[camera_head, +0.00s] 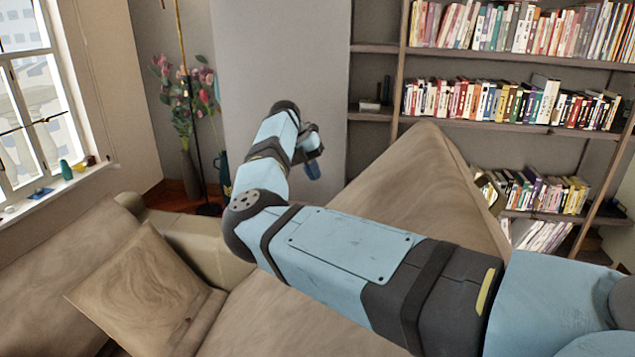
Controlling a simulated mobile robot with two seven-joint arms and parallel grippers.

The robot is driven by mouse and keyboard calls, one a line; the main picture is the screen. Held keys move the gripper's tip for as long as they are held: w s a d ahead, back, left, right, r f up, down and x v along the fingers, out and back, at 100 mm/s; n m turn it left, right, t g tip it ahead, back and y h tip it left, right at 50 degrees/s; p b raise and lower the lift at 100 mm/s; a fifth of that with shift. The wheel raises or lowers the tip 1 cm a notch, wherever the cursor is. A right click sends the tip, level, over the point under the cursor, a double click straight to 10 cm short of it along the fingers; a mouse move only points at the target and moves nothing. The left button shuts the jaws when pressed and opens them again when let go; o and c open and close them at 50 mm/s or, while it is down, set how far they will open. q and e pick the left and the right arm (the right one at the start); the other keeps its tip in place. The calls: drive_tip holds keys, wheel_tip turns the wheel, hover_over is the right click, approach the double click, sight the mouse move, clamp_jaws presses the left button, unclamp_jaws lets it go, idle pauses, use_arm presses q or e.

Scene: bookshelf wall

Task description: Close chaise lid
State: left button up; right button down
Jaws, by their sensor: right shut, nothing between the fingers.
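The chaise lid (425,185) is a large brown upholstered panel. It stands tilted up in the middle right of the head view, in front of the bookshelf, its far corner highest. My right arm crosses in front of it and hides its lower part. My right gripper (312,168) is small in the view, at the end of the arm, to the left of the lid and apart from it in the picture. It is shut and empty. Brown chaise upholstery (285,325) shows below my arm. My left gripper is not in view.
A brown cushion (145,295) leans on the sofa at lower left. A flower vase (190,175) and a thin pole stand in the corner beside a grey wall panel (285,65). Bookshelves (500,125) full of books stand behind the lid. A window (35,110) is at left.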

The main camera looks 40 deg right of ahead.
drive_tip(key=p+x, duration=0.1)
drive_tip(key=x, duration=0.2)
drive_tip(key=s+p+x, duration=0.1)
drive_tip(key=x, duration=0.3)
drive_tip(key=p+x, duration=0.1)
drive_tip(key=x, duration=0.2)
drive_tip(key=shift+s+d+p, duration=0.3)
drive_tip(key=shift+d+p, duration=0.1)
drive_tip(key=shift+d, duration=0.1)
drive_tip(key=shift+s+d+f, duration=0.25)
drive_tip(key=shift+s+f, duration=0.1)
drive_tip(key=shift+f, duration=0.2)
